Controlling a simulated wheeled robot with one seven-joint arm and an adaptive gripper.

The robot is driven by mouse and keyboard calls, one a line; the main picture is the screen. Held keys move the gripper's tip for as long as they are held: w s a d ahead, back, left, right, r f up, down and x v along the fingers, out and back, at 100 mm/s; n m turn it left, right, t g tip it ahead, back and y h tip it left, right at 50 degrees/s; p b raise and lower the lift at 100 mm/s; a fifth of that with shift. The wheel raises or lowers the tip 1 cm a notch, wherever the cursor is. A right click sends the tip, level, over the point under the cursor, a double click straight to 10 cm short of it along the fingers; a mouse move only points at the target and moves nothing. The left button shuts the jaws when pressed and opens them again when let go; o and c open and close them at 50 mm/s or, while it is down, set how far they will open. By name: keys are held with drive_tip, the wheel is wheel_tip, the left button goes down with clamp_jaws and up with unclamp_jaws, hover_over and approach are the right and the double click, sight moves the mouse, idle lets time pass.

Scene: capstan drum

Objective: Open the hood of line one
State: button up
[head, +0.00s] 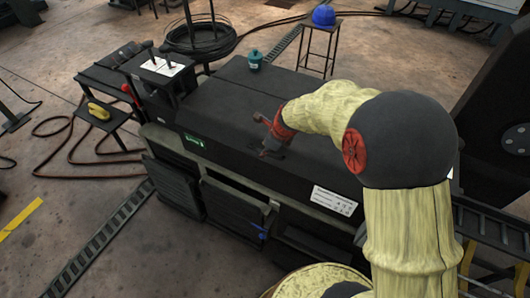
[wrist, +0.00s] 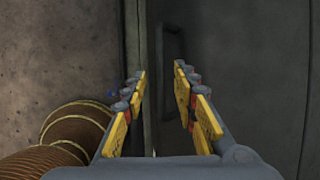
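A long dark grey machine housing (head: 240,100) crosses the middle of the head view, with flat dark top panels. I cannot tell from any readable label which part is the hood of line one. My gripper (head: 268,148) is over the top near its middle, pointing down. In the wrist view my gripper (wrist: 160,72) is open, with yellow pads on both fingers and nothing between them. A dark bar handle (wrist: 171,55) on a dark panel lies beyond the fingertips, nearer the right finger. Contact is not visible.
A teal pot (head: 254,60) stands on the housing's far edge. A lever console (head: 162,68) is at its left end. Yellow gloves (head: 98,111) lie on a small side table. A stool with a blue helmet (head: 324,16) stands behind. Hoses (head: 62,150) cross the left floor.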

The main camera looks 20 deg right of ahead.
drive_tip(key=shift+x, duration=0.8)
drive_tip(key=c, duration=0.3)
drive_tip(key=c, duration=0.4)
drive_tip(key=shift+r, duration=0.1)
clamp_jaws()
